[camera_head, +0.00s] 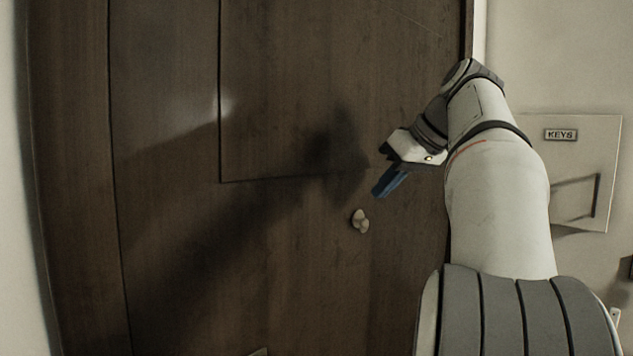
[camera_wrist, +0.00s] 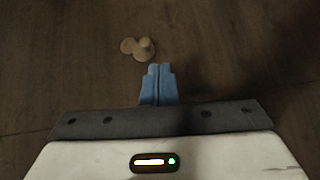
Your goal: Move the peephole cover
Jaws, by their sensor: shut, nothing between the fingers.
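The peephole cover (camera_head: 360,221) is a small pale, rounded piece on the dark wooden door (camera_head: 170,230). In the wrist view the cover (camera_wrist: 145,49) shows as a round disc with a knob and a smaller disc at its left. My gripper (camera_head: 384,186) is up and to the right of the cover in the head view, with its blue fingers pointing down and left. In the wrist view the fingertips (camera_wrist: 160,68) are together and empty, just below the cover in the picture. I cannot tell how far they are from the door surface.
The door has a panel groove above the cover. My arm's shadow falls across the door. The door surface left of the cover is clear.

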